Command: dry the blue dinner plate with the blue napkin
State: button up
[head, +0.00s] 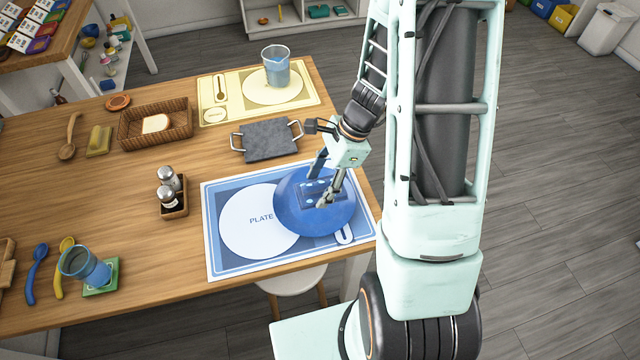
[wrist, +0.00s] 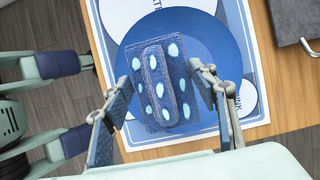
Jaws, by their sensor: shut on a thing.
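The blue dinner plate (head: 290,214) lies on the blue placemat (head: 222,262), to the right of and partly over its printed white plate circle. It also shows in the wrist view (wrist: 213,40). The folded blue napkin with pale spots (head: 310,188) lies on the plate; in the wrist view the napkin (wrist: 159,104) has a raised ridge along its middle. My gripper (head: 325,190) is over the plate from above, its two fingers (wrist: 164,92) on either side of the napkin, shut on it. The fingers hide part of the plate and napkin.
A dark stone tray with metal handles (head: 270,140) stands just behind the placemat. Shaker bottles in a wooden holder (head: 171,192) stand left of it. A blue glass (head: 86,266) tilts on a green coaster at the front left. The yellow placemat (head: 212,90) holds another glass (head: 275,66).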

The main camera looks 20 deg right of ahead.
notch_tip(320, 180, up, 3)
jog(key=shift+r+p, duration=0.1)
jog(key=shift+p, duration=1.15)
